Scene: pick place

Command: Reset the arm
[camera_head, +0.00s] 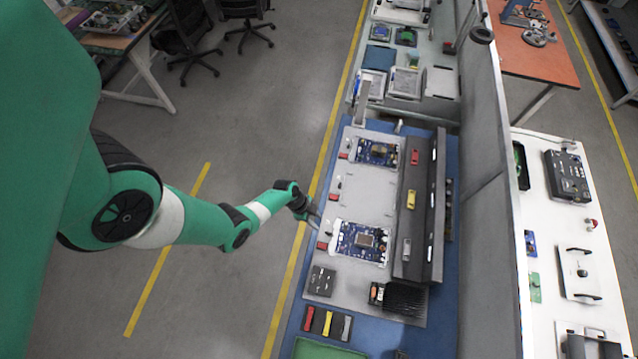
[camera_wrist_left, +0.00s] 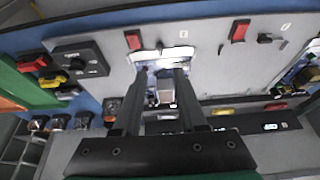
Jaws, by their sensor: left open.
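My left gripper (camera_head: 312,215) reaches in from the left in the head view, over the left edge of the grey work plate (camera_head: 368,195). It is close to a blue circuit board (camera_head: 361,242) on that plate. In the left wrist view, the two dark fingers of the gripper (camera_wrist_left: 160,90) stand apart, with the board's pale socket and white edge (camera_wrist_left: 165,54) showing between and beyond them. No object shows held in the jaws. My right gripper is in neither view.
A second circuit board (camera_head: 377,152) lies farther back on the plate. A dark rail (camera_head: 425,235) with small coloured parts stands to the right. A black box (camera_head: 322,281) and a tray of red, yellow and grey parts (camera_head: 327,323) are nearer. Grey floor lies left.

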